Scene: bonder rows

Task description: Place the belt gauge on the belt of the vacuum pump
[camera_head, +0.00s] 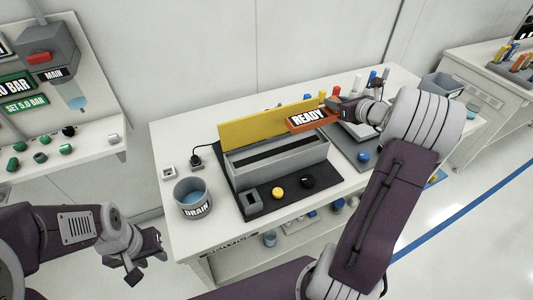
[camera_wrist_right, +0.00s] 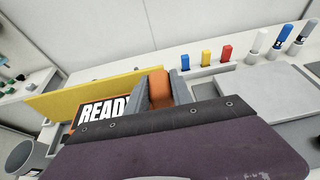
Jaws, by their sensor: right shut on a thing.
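The vacuum pump appears to be the long grey housing (camera_head: 275,163) on the dark mat, with a long black slot or belt (camera_head: 272,152) in its open top. A yellow panel (camera_head: 245,125) stands upright behind it. My right gripper (camera_head: 334,104) is shut on an orange block or sign (camera_head: 313,121) marked READY, held near the housing's far right end. The right wrist view shows its orange part (camera_wrist_right: 158,88) between the grey fingers. No label names the belt gauge, so I cannot tell which thing it is. My left gripper (camera_head: 148,260) is open and empty, left of the table.
A DRAIN bucket (camera_head: 193,200) stands at the table's left. A small grey block (camera_head: 250,204), a yellow knob (camera_head: 278,193) and a black knob (camera_head: 307,182) sit on the mat before the housing. Red, yellow and blue pieces (camera_wrist_right: 205,57) stand at the back.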

